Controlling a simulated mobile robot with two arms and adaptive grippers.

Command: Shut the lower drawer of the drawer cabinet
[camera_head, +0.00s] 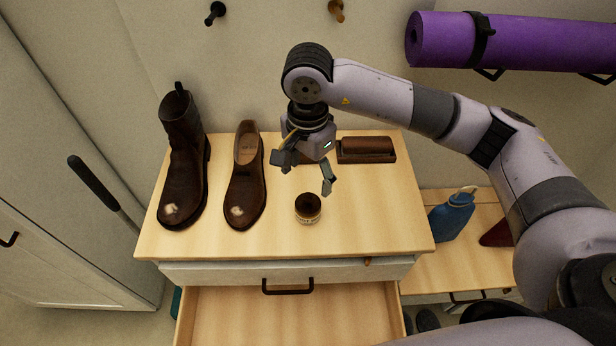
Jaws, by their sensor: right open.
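The drawer cabinet (385,222) stands in the middle of the camera_head view, with a pale wood top. Its lower drawer (290,318) is pulled out and shows a bare wooden inside; its front end is cut off by the bottom edge. The upper drawer (215,273) above it has a dark handle (287,287) and looks closed. My right gripper (305,180) is open and empty. It hangs over the back middle of the cabinet top, apart from the lower drawer. My left gripper is not in view.
On the top are a dark boot (183,165), a brown shoe (245,185), a small jar (308,208) below my gripper and a brown brush (366,150). A blue bottle (452,215) stands on a bench at right. A purple mat (520,42) hangs on the wall.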

